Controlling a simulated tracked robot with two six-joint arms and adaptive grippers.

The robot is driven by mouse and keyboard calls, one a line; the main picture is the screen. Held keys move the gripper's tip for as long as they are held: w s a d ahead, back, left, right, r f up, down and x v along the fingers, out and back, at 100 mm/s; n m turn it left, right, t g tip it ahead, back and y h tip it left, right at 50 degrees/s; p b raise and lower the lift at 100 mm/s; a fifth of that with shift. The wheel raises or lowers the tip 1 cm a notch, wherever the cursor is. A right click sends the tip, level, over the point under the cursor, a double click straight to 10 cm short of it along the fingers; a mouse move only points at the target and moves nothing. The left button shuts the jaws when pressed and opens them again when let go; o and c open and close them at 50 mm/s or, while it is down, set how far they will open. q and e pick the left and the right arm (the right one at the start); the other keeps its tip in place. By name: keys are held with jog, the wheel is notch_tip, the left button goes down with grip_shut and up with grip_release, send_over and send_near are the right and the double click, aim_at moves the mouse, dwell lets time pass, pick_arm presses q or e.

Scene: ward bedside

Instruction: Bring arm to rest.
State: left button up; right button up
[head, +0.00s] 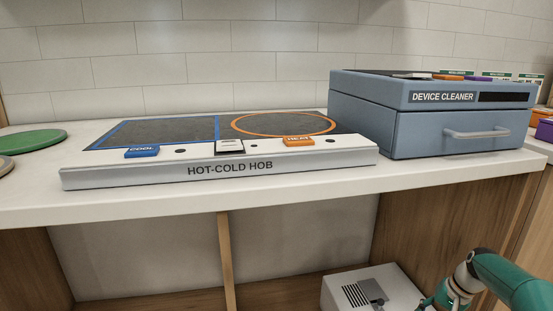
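My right arm comes in at the lower right, in front of the counter's lower part. Its teal and white wrist shows, and a small part of the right gripper (430,303) shows at the bottom edge of the head view. Its fingers are too cut off to tell whether they are open or shut, and no held thing shows. My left arm and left gripper are out of view.
A hot-cold hob (225,172) and a blue-grey device cleaner (430,135) with a closed, handled front stand on the counter (130,209). A green disc (30,141) lies at left. A white vented box (345,292) sits below, beside my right gripper.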

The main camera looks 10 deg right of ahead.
jog(key=s+a+r+n+g+y+p, duration=0.1)
jog(key=s+a+r+n+g+p, duration=0.1)
jog(key=a+r+p, duration=1.35)
jog(key=s+a+r+n+p, duration=0.3)
jog(key=s+a+n+p, duration=0.1)
jog(key=s+a+p, duration=1.5)
jog(key=shift+s+a+p, duration=0.4)
jog(key=shift+s+p, duration=1.75)
jog(key=shift+s, duration=0.35)
